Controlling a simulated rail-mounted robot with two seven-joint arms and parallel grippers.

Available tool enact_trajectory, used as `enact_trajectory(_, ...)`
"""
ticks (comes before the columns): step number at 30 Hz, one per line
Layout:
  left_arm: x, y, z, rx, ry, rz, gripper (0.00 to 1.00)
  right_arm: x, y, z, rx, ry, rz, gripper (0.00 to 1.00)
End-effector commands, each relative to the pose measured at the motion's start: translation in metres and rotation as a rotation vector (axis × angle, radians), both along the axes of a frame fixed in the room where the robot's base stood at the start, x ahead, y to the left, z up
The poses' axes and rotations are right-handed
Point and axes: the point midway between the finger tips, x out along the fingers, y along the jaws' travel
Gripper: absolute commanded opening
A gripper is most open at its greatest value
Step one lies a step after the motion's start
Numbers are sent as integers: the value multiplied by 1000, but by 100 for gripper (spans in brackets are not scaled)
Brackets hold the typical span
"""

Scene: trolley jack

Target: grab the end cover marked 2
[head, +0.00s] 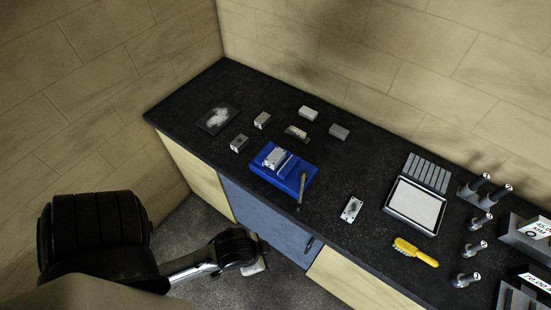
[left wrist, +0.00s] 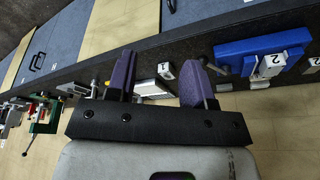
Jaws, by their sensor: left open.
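In the left wrist view a light block with a label reading 2 (left wrist: 268,65) sits at the blue fixture (left wrist: 240,55); another 2 label (left wrist: 315,62) shows at the right edge. I cannot tell which is the end cover. In the head view the blue fixture (head: 290,177) stands on the bench with a grey metal block (head: 274,158) on it; no numbers are readable there. My left gripper (left wrist: 160,78) is open, its purple fingers apart and nothing held. In the head view my left gripper (head: 258,264) is low in front of the bench, away from the blue fixture.
Several small metal blocks (head: 339,131) lie behind the fixture on the dark bench (head: 340,235). A light plate (head: 351,209), a white-topped tray (head: 417,205), a yellow brush (head: 415,252) and upright metal posts (head: 477,249) stand to the right. A label 1 (left wrist: 165,70) shows between my fingers.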

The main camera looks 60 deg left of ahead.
Motion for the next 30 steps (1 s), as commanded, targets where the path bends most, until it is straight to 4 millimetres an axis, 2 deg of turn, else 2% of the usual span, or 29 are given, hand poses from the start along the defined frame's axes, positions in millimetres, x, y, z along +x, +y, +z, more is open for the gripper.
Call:
enact_trajectory(1,0,0,0,0,0,0,53,0,-1,0,-2,0,1,43)
enact_trajectory(11,0,0,0,0,0,0,83,0,-2,0,-5,0,4,43)
enact_trajectory(17,0,0,0,0,0,0,83,0,-1,0,-3,0,2,43)
enact_trajectory(20,11,0,-1,1,-25,0,83,0,0,-6,-1,0,1,43)
enact_trajectory(23,39,4,0,13,-96,-7,83,0,1,-19,3,-1,-1,43)
enact_trajectory(25,68,13,6,49,-174,-25,83,0,1,-32,3,-1,-2,43)
enact_trajectory(30,144,54,34,200,-371,-69,83,0,1,-63,5,2,-4,43)
